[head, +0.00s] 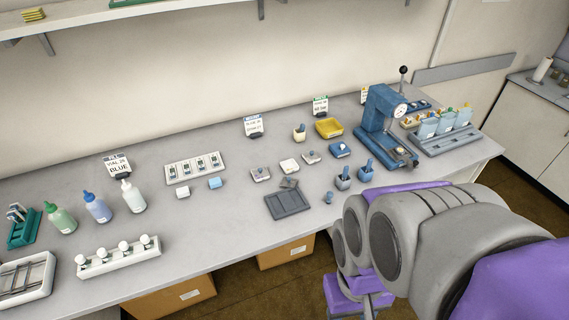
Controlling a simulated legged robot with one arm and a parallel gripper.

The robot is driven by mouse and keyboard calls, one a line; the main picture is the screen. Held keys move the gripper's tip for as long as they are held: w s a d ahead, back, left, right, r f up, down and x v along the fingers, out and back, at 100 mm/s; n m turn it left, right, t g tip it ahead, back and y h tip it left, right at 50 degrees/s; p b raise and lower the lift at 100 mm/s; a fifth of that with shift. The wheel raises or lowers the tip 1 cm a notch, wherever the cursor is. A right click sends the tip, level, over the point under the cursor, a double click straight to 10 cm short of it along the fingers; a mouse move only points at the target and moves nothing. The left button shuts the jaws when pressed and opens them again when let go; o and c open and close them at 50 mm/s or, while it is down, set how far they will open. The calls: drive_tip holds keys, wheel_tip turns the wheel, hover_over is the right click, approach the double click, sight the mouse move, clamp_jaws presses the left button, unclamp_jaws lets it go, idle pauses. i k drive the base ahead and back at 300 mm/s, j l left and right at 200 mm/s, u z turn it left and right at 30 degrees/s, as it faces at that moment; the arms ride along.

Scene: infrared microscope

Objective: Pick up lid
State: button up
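Several small pieces sit at mid-bench, and I cannot tell for sure which is the lid. A grey box with a knob-like top (260,174) and a similar grey one (311,157) stand either side of a white box (290,166). A small flat grey piece (289,183) lies at the back edge of a dark grey tray (288,205). My arm, grey and purple, fills the lower right. A purple part of it (345,298) hangs low beyond the bench's front edge, apart from these pieces. Its fingertips are not clearly visible.
A blue microscope-like press (382,120) stands at the back right, with a pouch rack (445,135) beside it. Bottles (97,207) and a white vial rack (119,257) are at left. Bench is clear left of the dark tray.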

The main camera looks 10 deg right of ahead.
sight(287, 181)
drive_tip(key=i+j+z, duration=0.1)
drive_tip(key=i+j, duration=0.65)
drive_tip(key=j, duration=0.3)
drive_tip(key=z, duration=0.05)
